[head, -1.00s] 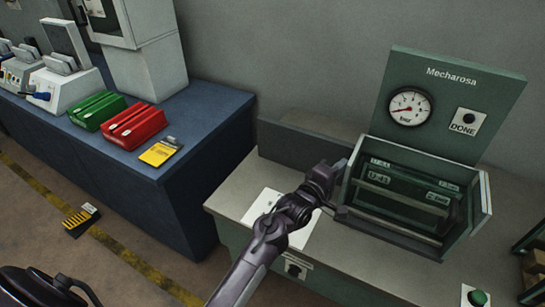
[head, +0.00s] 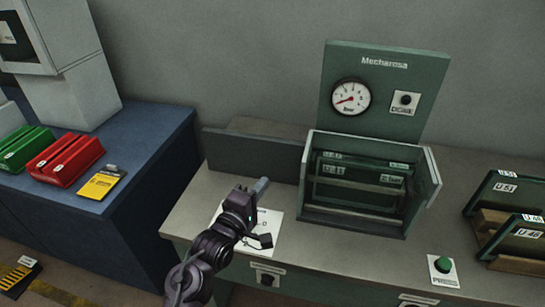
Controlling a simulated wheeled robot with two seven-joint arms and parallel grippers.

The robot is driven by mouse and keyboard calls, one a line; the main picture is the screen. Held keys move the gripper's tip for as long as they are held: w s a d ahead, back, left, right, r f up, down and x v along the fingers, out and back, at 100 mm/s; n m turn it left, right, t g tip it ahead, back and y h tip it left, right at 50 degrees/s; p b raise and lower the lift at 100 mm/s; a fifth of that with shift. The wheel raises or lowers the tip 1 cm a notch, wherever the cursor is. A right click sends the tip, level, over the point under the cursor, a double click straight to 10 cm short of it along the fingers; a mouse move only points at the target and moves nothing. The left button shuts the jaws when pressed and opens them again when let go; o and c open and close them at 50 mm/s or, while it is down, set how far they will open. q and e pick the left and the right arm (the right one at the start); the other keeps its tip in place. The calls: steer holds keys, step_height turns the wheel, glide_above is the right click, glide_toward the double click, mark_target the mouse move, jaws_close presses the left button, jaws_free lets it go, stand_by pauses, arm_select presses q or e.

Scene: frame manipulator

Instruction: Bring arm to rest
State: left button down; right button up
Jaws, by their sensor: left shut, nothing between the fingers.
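My left arm comes in from the bottom of the head view, and its dark gripper (head: 258,190) is shut and empty. It is over the grey-green workbench (head: 190,222), in front of a white printed sheet (head: 262,236) that it partly covers. The gripper is left of the open-topped green frame fixture (head: 350,221) and apart from it. Two labelled frames sit inside the fixture. My right gripper is not in view.
Behind the fixture stands a green Mecharosa panel (head: 387,70) with a gauge (head: 351,97) and a DONE button (head: 405,100). A green press button (head: 443,265) and racked frames (head: 512,200) are at right. A blue table (head: 150,150) holds red and green boxes at left.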

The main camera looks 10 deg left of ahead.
arm_select(q)
steer(key=s+a+f+m+g+y, duration=0.25)
steer(key=s+m+g, duration=0.25)
steer(key=s, duration=0.3)
steer(key=s+a+f+m+g+y, duration=0.1)
steer(key=s+a+f+m+g, duration=0.25)
steer(key=s+m, duration=0.35)
steer(key=s+a+f+m+g+y, duration=0.2)
steer(key=s+f+m+g, duration=0.25)
steer(key=s, duration=0.45)
step_height(320, 180, down, 28)
steer(key=s+r+g, duration=0.1)
steer(key=g, duration=0.1)
steer(key=s+a+f+g, duration=0.1)
steer(key=s+a+f, duration=0.2)
steer(key=s+f, duration=1.8)
steer(key=shift+a+f+b, duration=0.2)
steer(key=shift+f+b, duration=0.05)
steer(key=shift+b, duration=0.15)
